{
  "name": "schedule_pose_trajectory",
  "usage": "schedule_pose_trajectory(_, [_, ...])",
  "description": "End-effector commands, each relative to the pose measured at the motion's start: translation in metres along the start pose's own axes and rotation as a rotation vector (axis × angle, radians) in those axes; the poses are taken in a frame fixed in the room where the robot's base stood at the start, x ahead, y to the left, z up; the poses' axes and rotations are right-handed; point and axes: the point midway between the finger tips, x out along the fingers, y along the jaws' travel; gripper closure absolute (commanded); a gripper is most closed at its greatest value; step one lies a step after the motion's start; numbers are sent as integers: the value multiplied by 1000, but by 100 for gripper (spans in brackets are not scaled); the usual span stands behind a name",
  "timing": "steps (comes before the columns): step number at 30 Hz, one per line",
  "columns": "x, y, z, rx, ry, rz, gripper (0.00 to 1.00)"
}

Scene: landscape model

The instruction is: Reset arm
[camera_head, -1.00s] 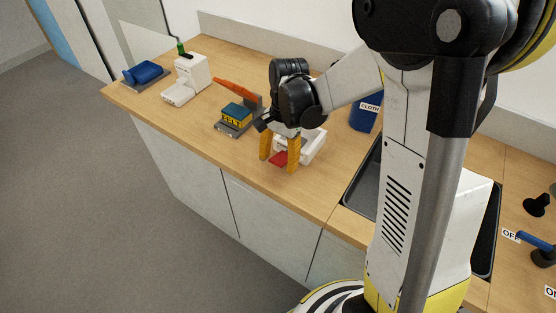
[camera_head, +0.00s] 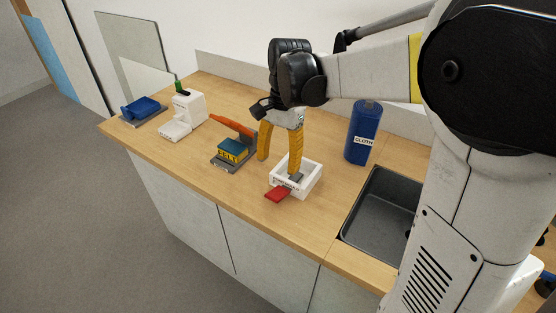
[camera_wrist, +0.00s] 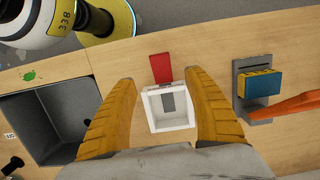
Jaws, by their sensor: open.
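My gripper (camera_head: 279,160) has two yellow fingers spread apart, with nothing held between them. It hangs above the wooden counter. In the head view one finger overlaps a small white square box (camera_head: 309,180) that has a red tab (camera_head: 277,194) at its front. In the wrist view the white box (camera_wrist: 151,115) and the red tab (camera_wrist: 161,68) show between the two fingers, with a grey piece inside the box. I cannot tell how high the fingertips are above the box.
Left along the counter (camera_head: 208,91) are a sponge on a grey stand with an orange lever (camera_head: 231,126), a white dispenser (camera_head: 188,108) and a blue object (camera_head: 144,106). A blue bottle labelled CLOTH (camera_head: 362,133) stands behind the sink (camera_head: 380,215).

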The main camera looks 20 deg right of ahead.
Motion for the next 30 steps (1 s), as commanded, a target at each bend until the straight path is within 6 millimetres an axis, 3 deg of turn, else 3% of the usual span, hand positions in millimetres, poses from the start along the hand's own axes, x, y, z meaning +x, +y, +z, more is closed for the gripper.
schedule_pose_trajectory(14, [-4, 4, 5, -32, 20, -16, 39])
schedule_pose_trajectory(22, [-25, 44, 46, -361, 240, -142, 39])
schedule_pose_trajectory(30, [-22, 87, 81, -750, 551, -217, 39])
